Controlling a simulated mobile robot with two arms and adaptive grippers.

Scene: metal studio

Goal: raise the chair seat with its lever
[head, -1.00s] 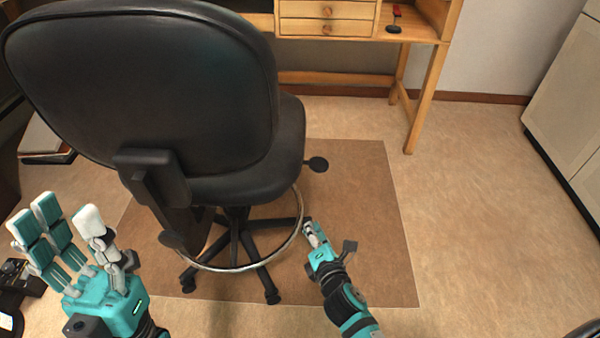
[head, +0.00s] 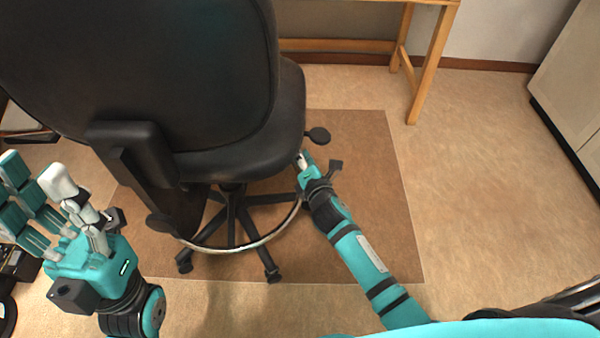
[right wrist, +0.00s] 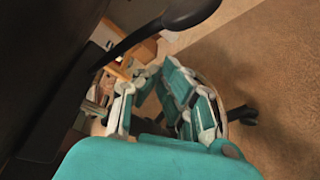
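The black office chair (head: 255,140) stands with its backrest towards me. Its lever (head: 319,135) sticks out to the right from under the seat and ends in a dark flat paddle. In the right wrist view the lever (right wrist: 140,40) crosses the upper part, above the fingers. My right gripper (head: 304,160) is beside the seat's right edge, just below the lever's paddle. In the right wrist view the gripper (right wrist: 150,92) has its fingers curved but apart, with nothing between them. My left gripper (head: 38,178) is open and empty, left of the chair.
The chair's metal foot ring (head: 270,236) and wheeled base stand on a brown mat (head: 370,200). A wooden desk (head: 430,60) is behind the chair, and a pale cabinet (head: 575,80) is at the right. The floor right of the mat is clear.

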